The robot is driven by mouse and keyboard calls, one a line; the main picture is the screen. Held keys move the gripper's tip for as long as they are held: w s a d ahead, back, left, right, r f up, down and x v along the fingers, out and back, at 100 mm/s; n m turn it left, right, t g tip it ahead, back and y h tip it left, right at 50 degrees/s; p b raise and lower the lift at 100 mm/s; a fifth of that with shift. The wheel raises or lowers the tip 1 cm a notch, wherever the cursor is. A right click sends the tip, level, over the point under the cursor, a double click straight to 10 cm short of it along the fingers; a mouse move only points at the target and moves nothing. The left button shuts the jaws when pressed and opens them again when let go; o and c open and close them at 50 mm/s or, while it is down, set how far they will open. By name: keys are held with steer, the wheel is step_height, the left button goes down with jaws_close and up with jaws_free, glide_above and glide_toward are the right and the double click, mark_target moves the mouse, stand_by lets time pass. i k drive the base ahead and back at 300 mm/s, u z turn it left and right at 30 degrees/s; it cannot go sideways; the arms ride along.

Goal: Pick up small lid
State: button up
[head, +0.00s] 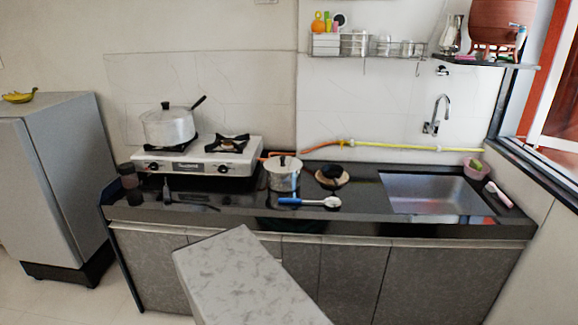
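A small metal pot (284,180) stands on the black counter, just right of the stove. A small lid (285,162) with a dark knob sits on top of it. A larger metal pot (168,129) with its own dark-knobbed lid and a dark handle stands on the left burner. A round tan piece (331,183) with a dark object on it lies right of the small pot; I cannot tell exactly what it is. My gripper is not in view.
A blue-handled utensil (310,202) lies in front of the small pot. The white stove (197,157) is left, the sink (432,194) right. A pale mottled block (240,270) rises in the foreground. A wire shelf (385,50) and clay waterpot (500,22) are above.

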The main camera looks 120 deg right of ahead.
mark_target(282, 164)
steer(key=u, duration=1)
steer(key=k, duration=0.15)
steer(key=z, duration=3)
steer(key=k, duration=0.15)
steer(key=z, duration=1.55)
steer(key=k, duration=0.65)
steer(key=u, duration=0.15)
steer(key=i, duration=0.25)
steer(key=z, duration=0.1)
